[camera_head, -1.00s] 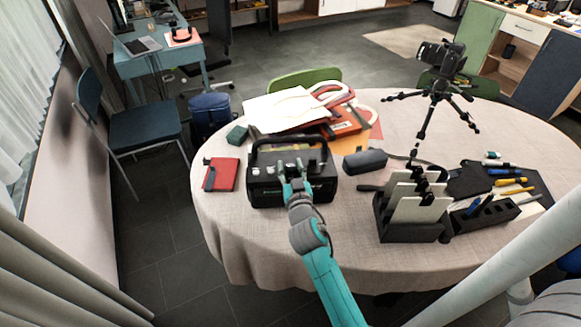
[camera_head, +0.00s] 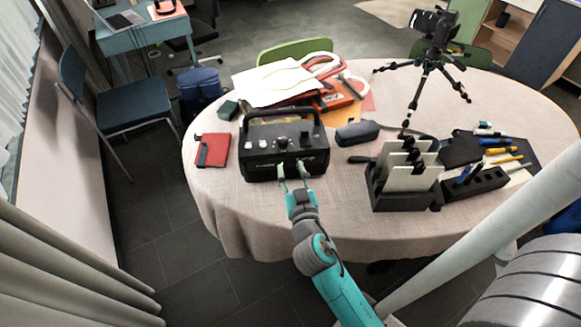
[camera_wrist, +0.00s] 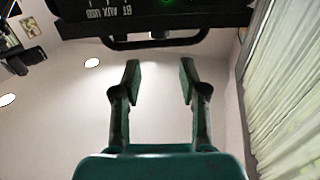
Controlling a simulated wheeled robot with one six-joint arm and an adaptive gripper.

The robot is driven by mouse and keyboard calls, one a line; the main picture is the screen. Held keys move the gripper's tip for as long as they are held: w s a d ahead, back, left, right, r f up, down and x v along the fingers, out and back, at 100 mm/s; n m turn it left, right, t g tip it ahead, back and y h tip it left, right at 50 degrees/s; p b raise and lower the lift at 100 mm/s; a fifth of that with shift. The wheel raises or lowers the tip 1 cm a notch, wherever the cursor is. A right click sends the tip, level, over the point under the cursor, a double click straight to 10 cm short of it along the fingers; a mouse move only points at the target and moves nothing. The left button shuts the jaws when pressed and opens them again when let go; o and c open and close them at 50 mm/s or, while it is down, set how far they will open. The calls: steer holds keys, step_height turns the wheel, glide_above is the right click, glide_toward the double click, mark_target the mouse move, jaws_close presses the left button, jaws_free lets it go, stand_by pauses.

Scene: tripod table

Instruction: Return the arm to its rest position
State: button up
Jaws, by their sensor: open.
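My gripper (camera_head: 293,174) is open and empty, just in front of the lower front face of the black control box (camera_head: 285,146) in the head view. Whether the fingertips touch the box cannot be told there. In the wrist view the two fingers of my gripper (camera_wrist: 160,80) stand apart with nothing between them. The black box (camera_wrist: 160,18) with a green light fills the top of that view, beyond the fingertips. My teal arm runs down to the bottom of the head view.
The round table (camera_head: 340,220) has a clear front strip. A black rack with pale plates (camera_head: 405,178) stands right of the box, a red notebook (camera_head: 213,150) left. A tripod with camera (camera_head: 432,45) stands at the back right.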

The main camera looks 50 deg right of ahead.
stand_by(0.5)
steer(key=s+a+f+n+y, duration=0.3)
steer(key=s+a+y, duration=0.1)
steer(key=s+a, duration=0.25)
steer(key=s+a+f+n+y, duration=0.2)
steer(key=s+a+f+y, duration=0.15)
steer(key=s+a, duration=0.35)
steer(key=s+a+r+n+y, duration=0.1)
steer(key=s+a+r, duration=0.1)
steer(key=s, duration=0.6)
steer(key=s+a+r+y, duration=0.1)
steer(key=s+r, duration=0.2)
steer(key=s, duration=0.5)
steer(key=shift+s+a+n, duration=0.3)
steer(key=shift+a+n, duration=0.1)
steer(key=shift+y, duration=0.25)
